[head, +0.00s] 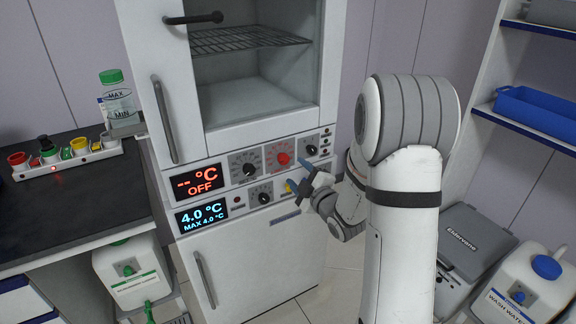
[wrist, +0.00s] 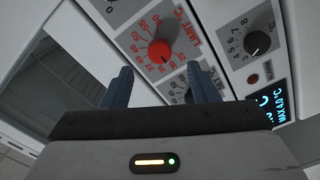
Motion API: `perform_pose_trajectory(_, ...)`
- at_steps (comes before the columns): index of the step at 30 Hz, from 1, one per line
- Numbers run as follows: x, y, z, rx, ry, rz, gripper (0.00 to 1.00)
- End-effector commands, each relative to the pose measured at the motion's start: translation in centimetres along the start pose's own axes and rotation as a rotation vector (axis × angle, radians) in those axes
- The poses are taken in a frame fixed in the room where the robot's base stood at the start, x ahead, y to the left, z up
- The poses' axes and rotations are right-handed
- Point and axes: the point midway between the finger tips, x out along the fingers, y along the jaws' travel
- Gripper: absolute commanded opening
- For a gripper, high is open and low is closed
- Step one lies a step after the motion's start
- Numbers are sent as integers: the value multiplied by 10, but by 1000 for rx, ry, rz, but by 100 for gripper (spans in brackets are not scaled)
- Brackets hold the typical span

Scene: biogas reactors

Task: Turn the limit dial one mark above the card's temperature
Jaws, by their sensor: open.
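The red limit dial (head: 283,158) is on the upper control panel of the white cabinet, right of a black dial (head: 245,169). In the wrist view the limit dial (wrist: 159,50) sits in a red-numbered scale labelled LIMIT °C; its exact setting is too small to read surely. My gripper (head: 298,175) is in front of the panel, just below and right of the limit dial. In the wrist view my gripper (wrist: 160,84) has its two blue fingers apart, with the limit dial beyond the gap. Nothing is between the fingers. I cannot make out a temperature card.
The upper display (head: 197,183) reads "-- °C OFF"; the lower display (head: 202,216) reads 4.0 °C, MAX 4.0 °C. A lower black dial (head: 261,194) is close by. A dark bench (head: 75,205) stands left and blue-edged shelves (head: 525,130) right.

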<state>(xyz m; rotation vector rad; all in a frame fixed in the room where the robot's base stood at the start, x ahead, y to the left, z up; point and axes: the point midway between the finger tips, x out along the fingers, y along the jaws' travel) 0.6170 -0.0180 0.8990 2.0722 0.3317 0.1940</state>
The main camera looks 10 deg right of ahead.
Motion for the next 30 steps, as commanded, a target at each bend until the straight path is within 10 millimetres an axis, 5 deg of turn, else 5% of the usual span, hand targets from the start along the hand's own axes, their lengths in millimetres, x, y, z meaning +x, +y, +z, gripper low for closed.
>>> perform_pose_trajectory(13,64,1,-1,1,-1,-1,54)
perform_pose_trajectory(24,70,1,0,2,-3,0,53)
perform_pose_trajectory(30,69,1,0,2,-3,1,37)
